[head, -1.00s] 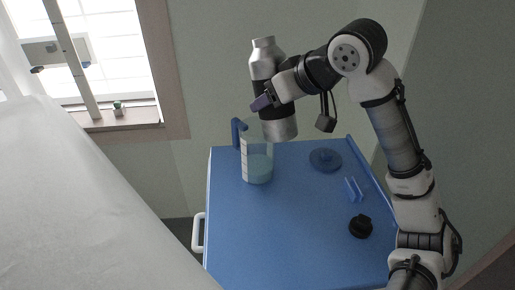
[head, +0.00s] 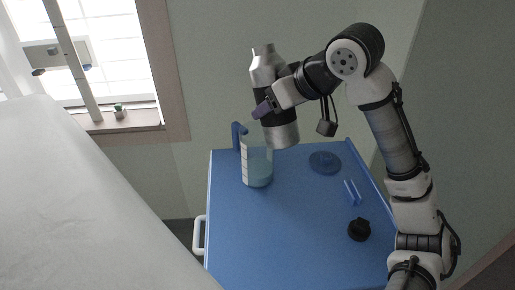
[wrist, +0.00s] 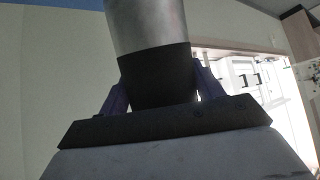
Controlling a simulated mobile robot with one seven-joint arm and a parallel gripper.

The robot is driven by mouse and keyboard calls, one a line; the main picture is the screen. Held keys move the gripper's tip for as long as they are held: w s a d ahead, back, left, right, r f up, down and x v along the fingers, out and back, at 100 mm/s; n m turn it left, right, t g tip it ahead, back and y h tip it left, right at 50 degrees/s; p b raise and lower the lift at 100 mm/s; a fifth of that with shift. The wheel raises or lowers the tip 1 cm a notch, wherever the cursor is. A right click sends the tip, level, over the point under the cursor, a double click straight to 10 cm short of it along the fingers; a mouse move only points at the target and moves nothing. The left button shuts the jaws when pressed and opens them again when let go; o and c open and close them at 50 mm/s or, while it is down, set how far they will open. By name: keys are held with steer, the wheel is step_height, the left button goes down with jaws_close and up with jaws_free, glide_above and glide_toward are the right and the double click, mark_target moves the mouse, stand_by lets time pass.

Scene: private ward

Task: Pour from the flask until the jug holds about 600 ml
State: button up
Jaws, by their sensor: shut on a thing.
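My gripper (head: 266,106) is shut on the silver flask (head: 284,135) around its black band. The flask is nearly upright with a slight tilt, its open-looking narrow end up, held above and just right of the jug. In the wrist view the flask (wrist: 147,25) stands between both fingers. The clear jug (head: 246,170), with white graduation marks and a blue handle, stands upright at the back left of the blue cart top. Pale bluish liquid fills its lower part; the exact level against the marks is too small to read. The flask hides part of the jug's right rim.
The blue cart top (head: 270,235) also bears a round blue lid (head: 325,162), a small blue rack (head: 352,192) and a black cap (head: 359,229) on the right. Its front middle is clear. A white bed (head: 80,200) lies left, with a window behind.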

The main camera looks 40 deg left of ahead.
mark_target(290, 118)
steer(key=shift+s+d+h+p, duration=0.1)
steer(key=shift+d+h+p, duration=0.55)
steer(key=shift+p, duration=1.1)
steer(key=shift+f, duration=0.1)
steer(key=shift+s+d+f+g+h+p, duration=0.1)
steer(key=shift+d+g+h+p, duration=0.4)
steer(key=shift+p, duration=1.3)
steer(key=shift+d+f+h, duration=0.1)
steer(key=shift+f+h, duration=0.05)
steer(key=shift+h, duration=0.3)
steer(key=shift+d+h+p, duration=0.35)
steer(key=shift+h+p, duration=0.15)
steer(key=shift+p, duration=1)
steer(key=shift+s+f, duration=0.1)
steer(key=shift+f, duration=0.1)
steer(key=shift+d+h+p, duration=0.1)
steer(key=shift+h+p, duration=0.2)
steer(key=shift+d+f, duration=0.1)
steer(key=shift+f, duration=0.05)
steer(key=shift+d+f+h, duration=0.1)
steer(key=shift+h, duration=0.3)
